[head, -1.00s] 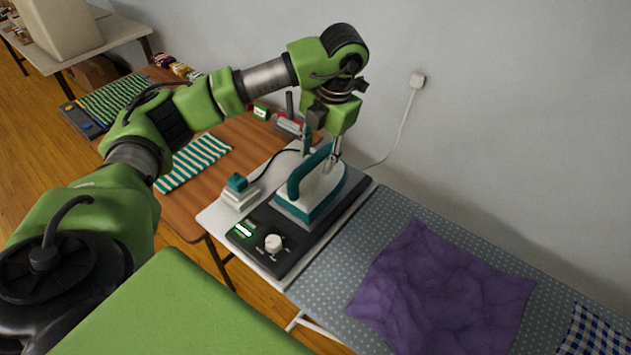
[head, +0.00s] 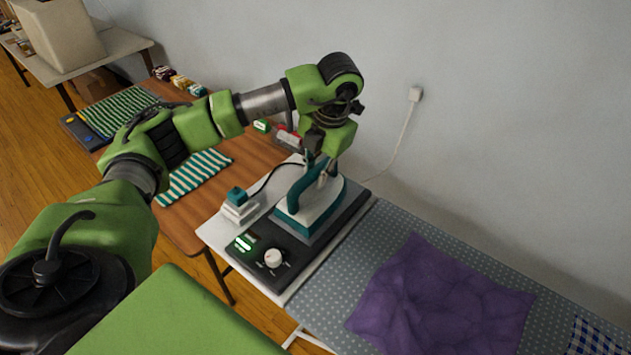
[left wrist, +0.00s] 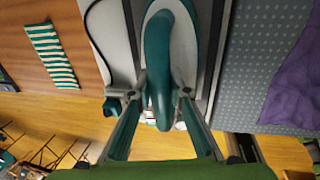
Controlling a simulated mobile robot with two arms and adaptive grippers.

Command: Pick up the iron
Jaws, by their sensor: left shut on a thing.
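The iron (head: 312,212) is white and teal with a teal arched handle. It sits on the black base station (head: 262,246), which has a white dial and a lit green display. My left gripper (head: 318,172) is lowered over the iron from above and is shut on its handle. In the left wrist view the fingertips (left wrist: 162,92) press on both sides of the handle (left wrist: 157,55). The iron appears to rest on the base. My right gripper is not in view.
Right of the base, a purple cloth (head: 440,300) lies on the dotted ironing board (head: 335,262). A small white and teal block (head: 238,204) stands to the left. Striped cloths (head: 195,175) lie on the wooden table. A wall cord (head: 405,130) hangs behind.

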